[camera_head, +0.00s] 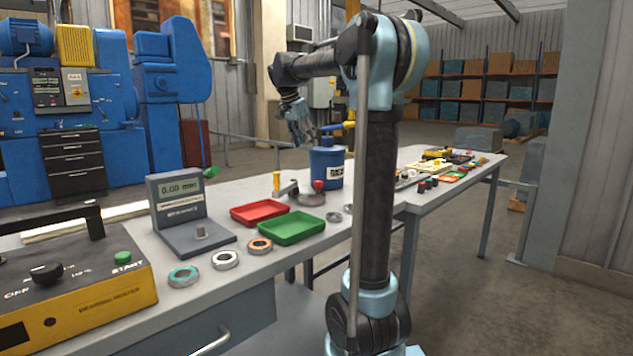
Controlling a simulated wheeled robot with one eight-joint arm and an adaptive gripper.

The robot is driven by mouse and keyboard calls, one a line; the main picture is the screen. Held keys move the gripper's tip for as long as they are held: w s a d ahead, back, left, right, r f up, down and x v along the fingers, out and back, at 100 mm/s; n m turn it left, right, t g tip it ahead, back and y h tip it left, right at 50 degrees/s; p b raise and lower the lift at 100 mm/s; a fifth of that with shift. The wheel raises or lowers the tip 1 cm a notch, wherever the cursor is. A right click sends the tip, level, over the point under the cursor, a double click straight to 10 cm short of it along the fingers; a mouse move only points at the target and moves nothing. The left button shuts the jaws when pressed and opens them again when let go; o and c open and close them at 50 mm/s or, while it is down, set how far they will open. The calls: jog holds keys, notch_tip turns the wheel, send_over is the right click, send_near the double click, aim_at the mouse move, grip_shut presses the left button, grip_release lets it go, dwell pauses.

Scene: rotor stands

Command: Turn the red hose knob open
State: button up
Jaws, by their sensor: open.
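A small red knob (318,185) shows low in front of the blue canister (327,163), beside a grey rounded part (306,198) on the bench. It looks like the red hose knob, but no hose can be made out and its turn position is too small to read. My gripper (306,138) is open and points down, above and to the left of the canister. It is clear of the red knob, which is lower and slightly right in the picture. The fingertips are small and hard to make out against the background.
A red tray (259,212) and a green tray (292,229) lie on the bench near the knob. A yellow-handled tool (276,182) stands left of it. A grey gauge (182,200), several rings and a yellow heater box (75,290) stand further left.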

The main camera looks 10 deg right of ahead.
aim_at(317, 182)
jog(key=x, duration=1.7)
jog(key=shift+f, duration=0.15)
jog(key=shift+s, duration=0.1)
jog(key=c, duration=1.1)
